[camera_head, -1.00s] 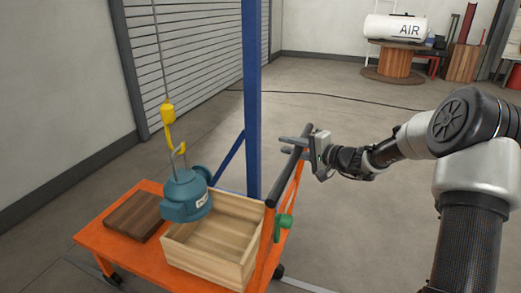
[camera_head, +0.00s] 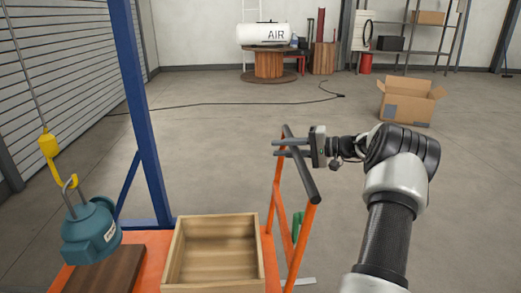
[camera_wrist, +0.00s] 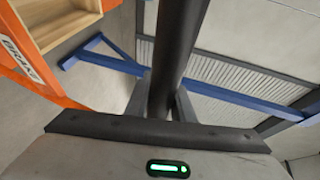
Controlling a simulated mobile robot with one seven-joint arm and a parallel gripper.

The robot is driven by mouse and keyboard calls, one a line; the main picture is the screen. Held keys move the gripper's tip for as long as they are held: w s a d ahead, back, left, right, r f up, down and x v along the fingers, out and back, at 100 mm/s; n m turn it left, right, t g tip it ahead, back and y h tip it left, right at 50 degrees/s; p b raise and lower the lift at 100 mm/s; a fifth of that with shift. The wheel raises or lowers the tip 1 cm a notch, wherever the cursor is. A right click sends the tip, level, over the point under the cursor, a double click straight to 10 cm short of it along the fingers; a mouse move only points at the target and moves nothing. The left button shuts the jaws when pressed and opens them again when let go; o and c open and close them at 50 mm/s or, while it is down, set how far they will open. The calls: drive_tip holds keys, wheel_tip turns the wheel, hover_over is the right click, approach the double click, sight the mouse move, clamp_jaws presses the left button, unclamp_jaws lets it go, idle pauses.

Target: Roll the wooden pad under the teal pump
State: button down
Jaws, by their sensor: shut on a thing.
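The teal pump (camera_head: 90,233) hangs by its bail from a yellow hook (camera_head: 50,150) at the left of the head view. The dark wooden pad (camera_head: 112,272) lies on the orange cart (camera_head: 152,265). The pump covers the pad's far left part in the picture; I cannot tell whether it hangs squarely above the pad or touches it. My gripper (camera_head: 284,147) is shut on the cart's dark handle bar (camera_head: 302,176). In the wrist view the bar (camera_wrist: 178,45) runs between the fingers (camera_wrist: 160,103).
An open, empty wooden crate (camera_head: 215,222) stands on the cart, right of the pad. A blue post (camera_head: 141,110) rises behind the cart, close to it. A black cable (camera_head: 215,104) lies on the floor. A cardboard box (camera_head: 408,103) stands back right, with open floor before it.

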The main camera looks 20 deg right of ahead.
drive_tip(key=shift+s+d, duration=0.2)
drive_tip(key=shift+d, duration=0.35)
drive_tip(key=c, duration=1.5)
unclamp_jaws()
drive_tip(key=shift+c, duration=0.2)
drive_tip(key=shift+d, duration=0.15)
drive_tip(key=p+v, duration=0.2)
drive_tip(key=v, duration=1.5)
drive_tip(key=shift+r+p, duration=0.15)
drive_tip(key=shift+p, duration=0.25)
